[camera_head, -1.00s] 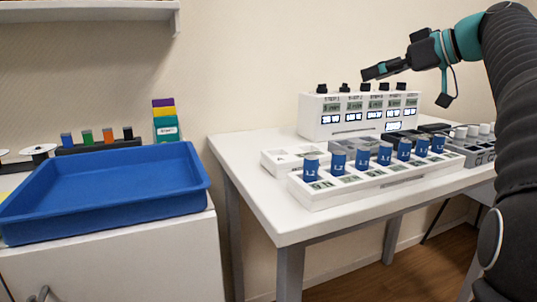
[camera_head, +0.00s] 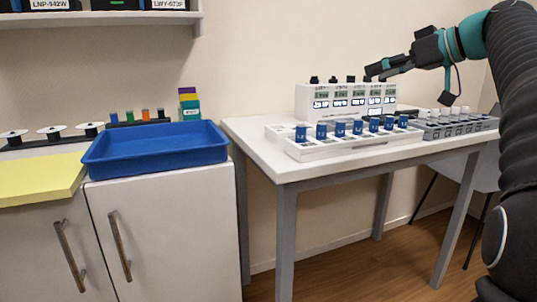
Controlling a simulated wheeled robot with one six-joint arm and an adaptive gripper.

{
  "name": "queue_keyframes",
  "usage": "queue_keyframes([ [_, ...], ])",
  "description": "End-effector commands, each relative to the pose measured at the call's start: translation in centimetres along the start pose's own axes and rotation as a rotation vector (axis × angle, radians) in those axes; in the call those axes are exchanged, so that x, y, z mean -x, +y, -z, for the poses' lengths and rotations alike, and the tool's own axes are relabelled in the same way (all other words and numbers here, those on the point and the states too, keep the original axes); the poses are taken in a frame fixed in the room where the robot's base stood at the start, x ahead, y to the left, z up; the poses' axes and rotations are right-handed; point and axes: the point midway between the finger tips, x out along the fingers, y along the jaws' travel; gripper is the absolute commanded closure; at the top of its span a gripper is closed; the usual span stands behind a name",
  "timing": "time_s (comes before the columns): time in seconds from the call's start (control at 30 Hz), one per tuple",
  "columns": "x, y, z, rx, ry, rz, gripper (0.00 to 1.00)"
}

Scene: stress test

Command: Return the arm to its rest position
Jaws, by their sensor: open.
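My arm (camera_head: 512,110) comes in along the right edge of the head view, bending over at the top right. My gripper (camera_head: 375,72) is at its end, pointing left. It appears in front of or above the right part of the white machine (camera_head: 342,97) with dark knobs and lit displays; the exact gap cannot be told. The gripper is open and I see nothing held in it. Its fingers are small and dark in this view.
A white table (camera_head: 262,142) holds a white rack (camera_head: 310,150) with several blue-capped vials and a grey rack (camera_head: 455,128) at right. A blue tray (camera_head: 155,158) stands on a white cabinet (camera_head: 165,230). A shelf (camera_head: 100,20) is at the upper left. Floor (camera_head: 340,270) shows below the table.

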Motion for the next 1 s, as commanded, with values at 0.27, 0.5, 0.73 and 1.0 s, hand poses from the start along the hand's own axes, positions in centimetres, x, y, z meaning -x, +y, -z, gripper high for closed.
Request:
queue_keyframes([
  [0.27, -0.9, 3.2, -3.2, -0.221, -0.054, -0.101, 0.41],
  [0.5, -2.0, 5.9, -9.6, -0.465, -0.150, -0.221, 0.41],
  [0.73, -2.7, 4.2, -17.6, -0.701, -0.293, -0.386, 0.41],
  [1.0, -2.2, -3.5, -26.9, -0.821, -0.471, -0.581, 0.41],
])
